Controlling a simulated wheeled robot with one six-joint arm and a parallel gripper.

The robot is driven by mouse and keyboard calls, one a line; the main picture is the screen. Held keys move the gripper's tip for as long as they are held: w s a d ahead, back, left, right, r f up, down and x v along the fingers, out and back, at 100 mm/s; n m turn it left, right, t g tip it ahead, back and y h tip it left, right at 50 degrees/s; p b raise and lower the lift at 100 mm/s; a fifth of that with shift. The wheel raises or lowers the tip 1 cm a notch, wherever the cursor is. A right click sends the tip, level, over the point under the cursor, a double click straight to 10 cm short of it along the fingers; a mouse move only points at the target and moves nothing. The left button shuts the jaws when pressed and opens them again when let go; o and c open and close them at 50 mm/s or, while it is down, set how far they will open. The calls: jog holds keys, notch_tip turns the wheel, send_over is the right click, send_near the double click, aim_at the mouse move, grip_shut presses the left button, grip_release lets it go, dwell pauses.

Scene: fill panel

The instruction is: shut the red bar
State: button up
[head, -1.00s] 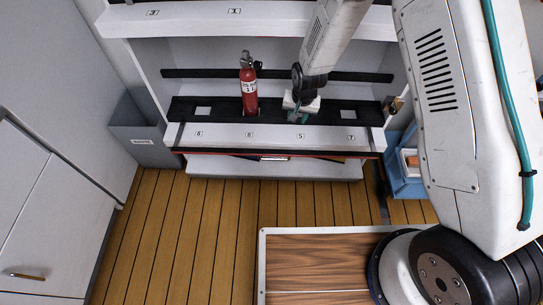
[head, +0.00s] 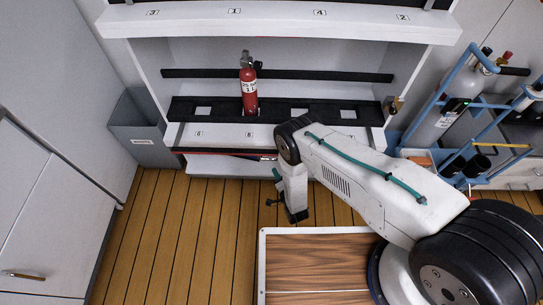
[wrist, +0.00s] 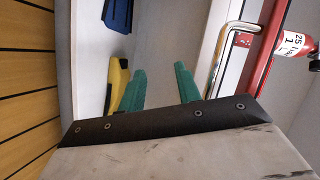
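The red bar (head: 222,154) is a thin red strip along the front lower edge of the numbered shelf in the head view. In the wrist view the red bar (wrist: 267,50) runs slanted at the right, beside a bent chrome handle (wrist: 228,52). My gripper (wrist: 158,88) shows two green fingers, spread apart with nothing between them. In the head view my gripper (head: 277,175) is low, in front of the shelf, its fingertips partly visible. The right part of the bar is hidden behind my arm in the head view.
A red fire extinguisher (head: 249,92) stands in the black rack (head: 225,112) above the bar. A grey bin (head: 140,128) is left of the shelf. A blue cart with a cylinder (head: 440,120) stands right. Wooden floor (head: 165,230) lies clear in front.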

notch_tip(320, 180, up, 5)
jog(key=m+t+y, duration=0.2)
jog(key=m+t, duration=0.1)
jog(key=t, duration=0.1)
jog(key=x, duration=0.7)
jog(key=shift+r, duration=0.3)
jog(key=shift+w+a, duration=0.1)
grip_shut()
